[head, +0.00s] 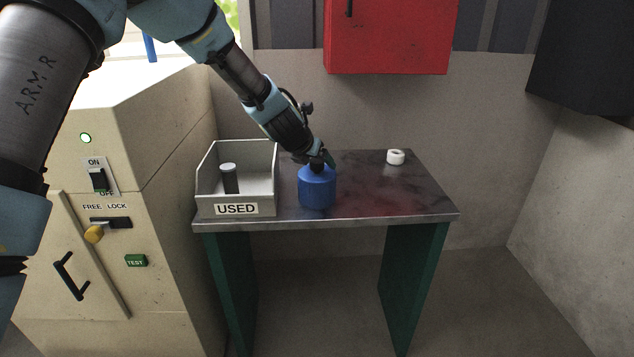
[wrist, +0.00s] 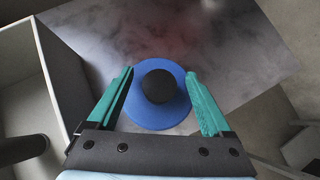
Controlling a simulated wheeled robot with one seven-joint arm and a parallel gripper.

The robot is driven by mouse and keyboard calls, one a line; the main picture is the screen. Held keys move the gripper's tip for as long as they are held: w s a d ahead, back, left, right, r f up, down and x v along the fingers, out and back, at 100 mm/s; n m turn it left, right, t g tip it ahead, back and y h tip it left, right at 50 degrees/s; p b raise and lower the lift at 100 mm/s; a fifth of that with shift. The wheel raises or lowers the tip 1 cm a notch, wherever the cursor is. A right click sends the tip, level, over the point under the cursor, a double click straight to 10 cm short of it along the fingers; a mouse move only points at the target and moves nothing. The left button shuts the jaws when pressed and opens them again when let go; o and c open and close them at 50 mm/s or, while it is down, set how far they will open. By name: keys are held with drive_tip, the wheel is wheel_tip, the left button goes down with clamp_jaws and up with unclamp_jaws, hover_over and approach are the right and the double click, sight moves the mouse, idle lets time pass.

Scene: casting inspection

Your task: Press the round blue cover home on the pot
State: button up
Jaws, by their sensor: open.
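The blue pot (head: 317,192) stands upright on the metal table, just right of the USED bin. Its round blue cover (head: 317,172) is on top; in the wrist view the cover (wrist: 158,118) shows as a blue disc with a dark round knob (wrist: 159,86) at its middle. My gripper (head: 322,160) is directly over the cover, at the knob. In the wrist view its two green fingers (wrist: 160,76) are open, one on each side of the knob, with gaps between. Whether the cover sits fully down on the pot I cannot tell.
The open bin marked USED (head: 236,209) stands close left of the pot, with a grey-topped dark cylinder (head: 229,179) inside. A white ring (head: 396,157) lies at the table's back right. The table top (head: 400,195) is clear on the right. A red cabinet (head: 390,35) hangs above.

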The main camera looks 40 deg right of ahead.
clamp_jaws()
idle(0.6)
